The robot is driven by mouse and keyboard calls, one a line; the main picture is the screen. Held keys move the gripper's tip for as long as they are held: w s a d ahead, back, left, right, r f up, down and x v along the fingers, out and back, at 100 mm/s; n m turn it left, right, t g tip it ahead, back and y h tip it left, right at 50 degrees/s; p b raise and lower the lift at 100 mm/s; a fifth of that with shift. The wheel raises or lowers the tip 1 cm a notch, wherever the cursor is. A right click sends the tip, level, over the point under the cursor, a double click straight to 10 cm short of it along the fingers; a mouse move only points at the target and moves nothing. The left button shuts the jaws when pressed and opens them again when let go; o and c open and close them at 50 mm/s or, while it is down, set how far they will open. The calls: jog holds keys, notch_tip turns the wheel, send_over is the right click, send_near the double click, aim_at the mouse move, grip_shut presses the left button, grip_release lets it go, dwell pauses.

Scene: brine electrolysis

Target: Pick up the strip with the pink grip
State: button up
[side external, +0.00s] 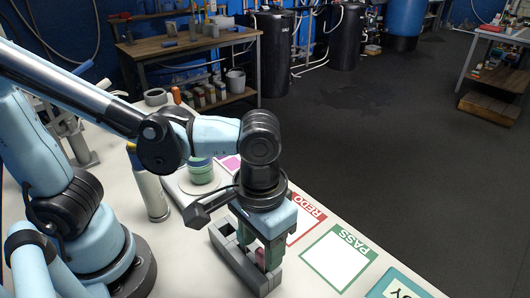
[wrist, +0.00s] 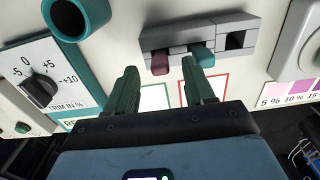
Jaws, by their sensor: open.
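The grey rack (wrist: 197,33) holds a strip with a dark pink grip (wrist: 160,64) and, beside it to the right, a strip with a teal grip (wrist: 205,54). A square slot at the rack's right end is empty. My gripper (wrist: 160,68) is open, with its green fingers apart. In the wrist view the pink grip shows between the fingertips, and the right fingertip is close to the teal grip. In the side view my gripper (side external: 261,249) is low over the rack (side external: 229,255), with the pink grip (side external: 260,254) partly hidden by the fingers. Contact cannot be told.
A red-edged REDO card (side external: 306,222) and a green-edged PASS card (side external: 340,259) lie on the white bench beside the rack. A jar with green contents (side external: 201,173) and a grey cylinder (side external: 150,189) stand behind. The wrist view shows a trim dial (wrist: 40,91) and a teal ring (wrist: 75,16).

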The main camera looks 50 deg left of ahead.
aim_at(262, 267)
jog(key=shift+f, duration=1.45)
grip_shut()
